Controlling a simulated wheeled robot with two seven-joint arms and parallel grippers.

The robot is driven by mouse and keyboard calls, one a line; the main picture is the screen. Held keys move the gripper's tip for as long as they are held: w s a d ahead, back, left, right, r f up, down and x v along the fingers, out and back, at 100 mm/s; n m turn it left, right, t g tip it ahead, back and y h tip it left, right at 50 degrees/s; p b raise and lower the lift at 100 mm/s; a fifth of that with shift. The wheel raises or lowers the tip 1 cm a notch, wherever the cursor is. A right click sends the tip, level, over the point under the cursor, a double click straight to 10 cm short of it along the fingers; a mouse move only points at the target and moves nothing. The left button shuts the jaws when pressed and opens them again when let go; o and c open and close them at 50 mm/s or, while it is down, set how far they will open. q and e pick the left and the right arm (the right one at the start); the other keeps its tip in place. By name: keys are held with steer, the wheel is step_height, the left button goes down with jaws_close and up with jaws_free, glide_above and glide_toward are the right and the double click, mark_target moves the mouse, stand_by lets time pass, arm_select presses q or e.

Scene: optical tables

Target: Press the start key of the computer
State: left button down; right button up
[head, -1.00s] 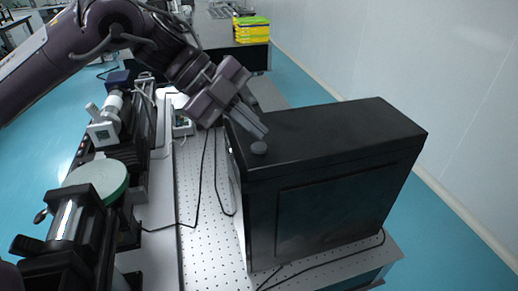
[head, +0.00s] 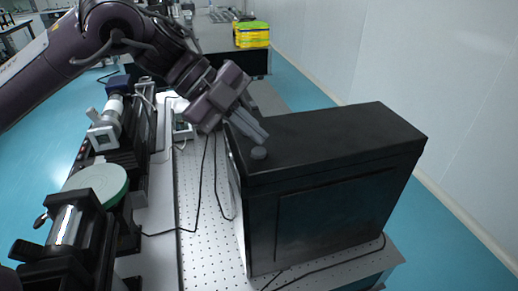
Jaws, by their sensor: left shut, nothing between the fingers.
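The computer (head: 335,205) is a black box-shaped tower standing on the perforated optical table (head: 203,235). Its start key (head: 259,153) is a small round dark button on the top face, near the left front edge. My left gripper (head: 262,138) is shut and empty, its fingers pointing down and right. The fingertips are right at the far side of the start key, just above or touching it; I cannot tell which. My right gripper is not in view.
Optical instruments with a green-topped round part (head: 96,184) line the left of the table. Black cables (head: 199,195) run across the perforated top. Yellow-green boxes (head: 252,35) sit on a farther table. A white wall rises at the right.

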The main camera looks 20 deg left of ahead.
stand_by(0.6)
arm_select(q)
steer(key=shift+f, duration=0.1)
steer(key=shift+f, duration=0.35)
steer(key=shift+f+b, duration=0.45)
steer(key=shift+b, duration=0.1)
stand_by(0.6)
steer(key=shift+r, duration=0.1)
steer(key=shift+r+p, duration=0.75)
steer(key=shift+p, duration=0.05)
